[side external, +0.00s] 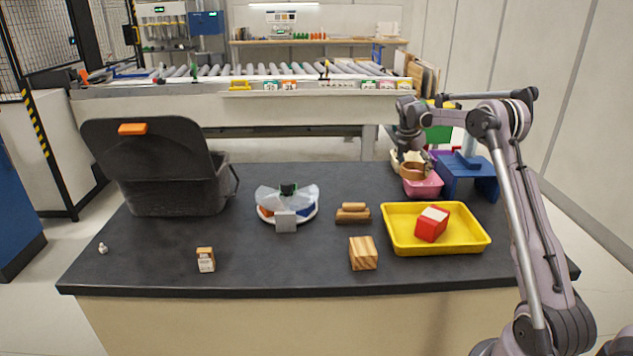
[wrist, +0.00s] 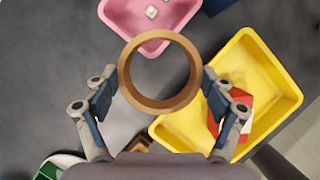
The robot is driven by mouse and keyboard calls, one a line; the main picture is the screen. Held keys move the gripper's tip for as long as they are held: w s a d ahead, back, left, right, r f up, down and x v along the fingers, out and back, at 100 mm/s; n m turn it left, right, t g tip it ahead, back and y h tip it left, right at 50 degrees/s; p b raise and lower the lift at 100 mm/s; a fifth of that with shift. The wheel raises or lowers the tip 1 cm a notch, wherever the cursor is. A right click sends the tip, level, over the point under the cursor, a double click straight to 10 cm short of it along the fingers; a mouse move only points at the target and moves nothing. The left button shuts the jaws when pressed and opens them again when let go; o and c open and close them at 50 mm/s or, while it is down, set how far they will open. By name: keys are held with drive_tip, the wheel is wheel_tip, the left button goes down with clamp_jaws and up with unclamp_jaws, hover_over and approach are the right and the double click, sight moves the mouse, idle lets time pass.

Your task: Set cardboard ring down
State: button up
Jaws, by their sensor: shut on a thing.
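The cardboard ring (wrist: 126,78) is a short brown tube, seen from above in the wrist view with its opening facing the camera. My gripper (wrist: 160,98) is shut on it, with one finger on each side. In the side view the ring (side external: 412,171) hangs below my gripper (side external: 411,160) at the right back of the table, in front of or above the pink tray (side external: 424,189). In the wrist view the ring overlaps the near edge of the pink tray (wrist: 120,14) and lies left of the yellow tray (wrist: 285,75). Its height above the table is hard to tell.
The yellow tray holds a red and white block (side external: 432,224). A blue stand (side external: 483,183) is beside the pink tray. A black lidded bin (side external: 180,190) stands at left.

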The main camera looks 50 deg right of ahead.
drive_tip(key=w+a+n, duration=0.1)
drive_tip(key=w+a, duration=0.2)
drive_tip(key=a, duration=0.4)
drive_tip(key=w+a+n, duration=0.1)
drive_tip(key=w+a, duration=0.1)
drive_tip(key=a, duration=0.5)
drive_tip(key=w+a+t, duration=0.1)
drive_tip(key=w+a, duration=0.2)
drive_tip(key=a, duration=0.4)
drive_tip(key=shift+w+a+r+n, duration=0.15)
drive_tip(key=shift+w+a+n, duration=0.15)
drive_tip(key=shift+w+n, duration=0.1)
drive_tip(key=a+n+t, duration=0.1)
drive_tip(key=a+n, duration=0.2)
drive_tip(key=a, duration=1.6)
drive_tip(key=w+a+f, duration=0.1)
drive_tip(key=a+f, duration=0.1)
drive_tip(key=a, duration=0.1)
drive_tip(key=w+a+f, duration=0.2)
drive_tip(key=a, duration=0.2)
drive_tip(key=w+a+f, duration=0.1)
drive_tip(key=a+f, duration=0.1)
drive_tip(key=a, duration=0.1)
drive_tip(key=shift+w+a+f, duration=0.25)
drive_tip(key=shift+a+f, duration=0.15)
drive_tip(key=shift+w+a+f, duration=0.1)
drive_tip(key=shift+a+f, duration=0.1)
drive_tip(key=shift+f, duration=1.95)
drive_tip(key=shift+f, duration=0.1)
drive_tip(key=o, duration=0.8)
